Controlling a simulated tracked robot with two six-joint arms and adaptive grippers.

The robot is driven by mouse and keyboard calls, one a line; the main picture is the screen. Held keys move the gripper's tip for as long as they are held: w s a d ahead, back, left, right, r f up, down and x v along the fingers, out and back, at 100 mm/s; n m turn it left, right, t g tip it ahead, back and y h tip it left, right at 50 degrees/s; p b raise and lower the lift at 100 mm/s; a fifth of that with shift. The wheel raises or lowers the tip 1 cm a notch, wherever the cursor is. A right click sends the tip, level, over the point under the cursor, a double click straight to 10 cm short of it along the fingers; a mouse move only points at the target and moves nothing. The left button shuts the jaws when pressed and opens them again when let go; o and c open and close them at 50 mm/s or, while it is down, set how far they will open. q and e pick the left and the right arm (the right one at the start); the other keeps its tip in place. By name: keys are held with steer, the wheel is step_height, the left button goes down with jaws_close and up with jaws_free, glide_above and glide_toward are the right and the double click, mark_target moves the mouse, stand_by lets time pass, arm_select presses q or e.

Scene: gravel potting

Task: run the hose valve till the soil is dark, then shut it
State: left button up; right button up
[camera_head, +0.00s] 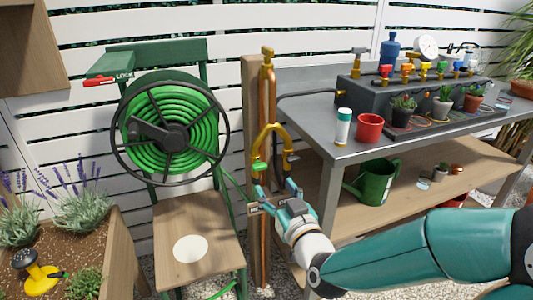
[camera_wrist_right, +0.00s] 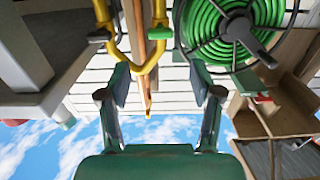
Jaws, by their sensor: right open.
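A brass U-shaped pipe (camera_head: 272,132) stands at the wooden post, with a small green handle (camera_head: 258,167), which looks like the hose valve, at its left end. In the right wrist view the pipe (camera_wrist_right: 140,66) and the green handle (camera_wrist_right: 160,33) lie above and beyond my fingertips. My right gripper (camera_head: 270,190) is open and empty, just below the pipe, apart from the handle as far as I can tell. It also shows in the wrist view (camera_wrist_right: 158,90). Brown soil (camera_head: 75,243) fills the planter at bottom left. A yellow and black sprinkler (camera_head: 38,272) sits on it. My left gripper is out of view.
A green hose reel (camera_head: 172,137) with a red-handled lock lever (camera_head: 100,81) stands left of the post (camera_head: 251,100). The metal bench (camera_head: 345,152) at right holds pots, a red cup (camera_head: 369,128) and small taps; a watering can (camera_head: 376,182) is underneath.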

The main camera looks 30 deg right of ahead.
mark_target(261, 167)
arm_select(q)
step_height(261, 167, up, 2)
steer(key=shift+p, duration=0.45)
arm_select(e)
steer(key=x, duration=0.9)
steer(key=shift+w+f, duration=0.1)
steer(key=shift+w, duration=0.15)
steer(key=shift+c, duration=0.2)
